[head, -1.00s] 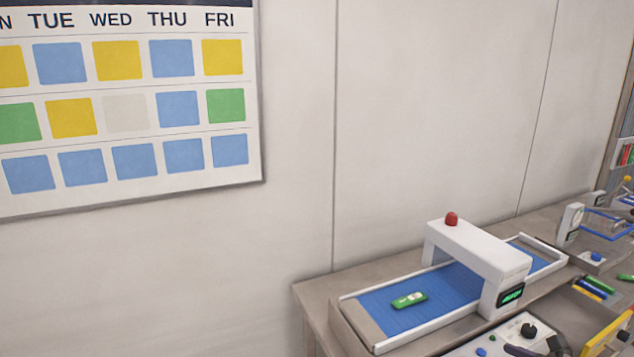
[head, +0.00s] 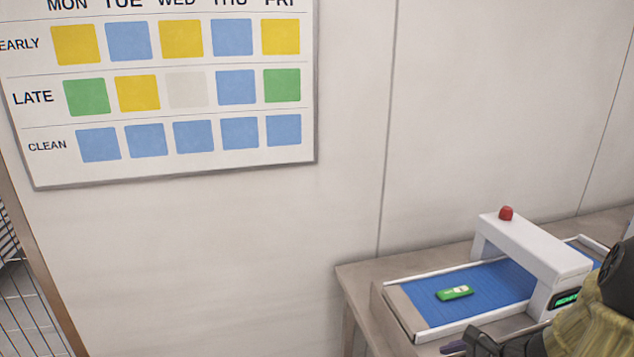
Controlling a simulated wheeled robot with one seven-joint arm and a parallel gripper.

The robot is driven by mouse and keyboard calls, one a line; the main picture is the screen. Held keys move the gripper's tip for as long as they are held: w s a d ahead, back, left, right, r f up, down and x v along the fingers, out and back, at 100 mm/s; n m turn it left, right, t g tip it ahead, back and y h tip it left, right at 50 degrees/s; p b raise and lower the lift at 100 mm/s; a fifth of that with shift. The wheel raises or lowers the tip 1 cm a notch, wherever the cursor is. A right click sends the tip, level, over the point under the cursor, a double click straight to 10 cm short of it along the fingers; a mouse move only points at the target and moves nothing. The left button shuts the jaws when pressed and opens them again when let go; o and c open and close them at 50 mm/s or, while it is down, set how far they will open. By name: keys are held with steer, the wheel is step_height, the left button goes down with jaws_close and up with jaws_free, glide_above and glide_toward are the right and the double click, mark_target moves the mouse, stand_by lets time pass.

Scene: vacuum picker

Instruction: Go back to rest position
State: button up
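My arm (head: 598,325) comes into the lower right corner of the head view, with a dark round joint and an olive-yellow link. A dark grey end part, which seems to be my gripper (head: 475,346), shows at the bottom edge in front of the conveyor. Its fingers are mostly cut off by the frame, so I cannot tell whether they are open or hold anything. A small dark purple tip shows at its left end.
A blue-belted conveyor (head: 415,314) stands on a wooden bench (head: 352,273) at lower right. A green packet (head: 455,292) lies on its belt before a white arch (head: 535,247) with a red lamp (head: 506,213). A wire rack (head: 20,300) is at far left. A schedule board (head: 180,174) hangs on the wall.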

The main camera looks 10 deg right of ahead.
steer(key=a+r+n+g+h, duration=0.2)
steer(key=a+n+h, duration=0.3)
steer(key=a+n, duration=1.3)
steer(key=n+g, duration=0.1)
steer(key=n, duration=0.4)
steer(key=shift+s+a+r, duration=0.2)
steer(key=shift+s+a, duration=0.05)
steer(key=shift+s, duration=0.15)
steer(key=shift+d, duration=0.1)
